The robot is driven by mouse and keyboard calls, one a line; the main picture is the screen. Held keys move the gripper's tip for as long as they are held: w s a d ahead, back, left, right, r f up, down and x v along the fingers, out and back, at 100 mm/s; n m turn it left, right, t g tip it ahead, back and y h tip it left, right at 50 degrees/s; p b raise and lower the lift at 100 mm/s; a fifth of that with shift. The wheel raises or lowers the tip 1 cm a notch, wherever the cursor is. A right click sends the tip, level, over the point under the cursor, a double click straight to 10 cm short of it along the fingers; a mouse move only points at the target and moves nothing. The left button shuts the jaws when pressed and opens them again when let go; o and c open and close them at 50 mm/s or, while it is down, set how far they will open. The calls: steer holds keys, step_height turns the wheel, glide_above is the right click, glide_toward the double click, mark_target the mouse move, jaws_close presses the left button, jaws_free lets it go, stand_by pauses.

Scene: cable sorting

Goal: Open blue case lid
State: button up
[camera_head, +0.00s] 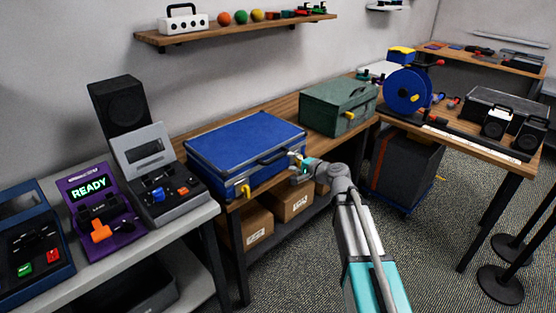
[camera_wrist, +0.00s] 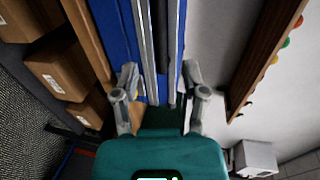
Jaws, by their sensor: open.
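The blue case (camera_head: 245,140) lies flat on the wooden bench with its lid down. A dark handle (camera_head: 278,156) runs along its front, and a yellow latch (camera_head: 245,191) shows near its left front corner. My gripper (camera_head: 297,158) is at the right end of the case's front side, with a yellow part close to its fingers. In the wrist view my gripper (camera_wrist: 160,82) is open, its fingers on either side of the case's silver-edged front (camera_wrist: 145,40). I cannot tell whether the fingers touch the case. The right latch is mostly hidden by the gripper.
A green case (camera_head: 338,108) stands on the bench right of the blue case. A grey device (camera_head: 165,190) with a raised panel stands to the left. Cardboard boxes (camera_head: 292,200) sit on the shelf below. A wall shelf (camera_head: 235,29) hangs above.

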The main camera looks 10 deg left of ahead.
mark_target(280, 157)
steer(key=b+x, duration=0.1)
steer(key=x, duration=0.6)
steer(key=shift+w+a, duration=0.2)
steer(key=shift+a, duration=0.05)
steer(key=shift+c, duration=0.3)
jaws_close()
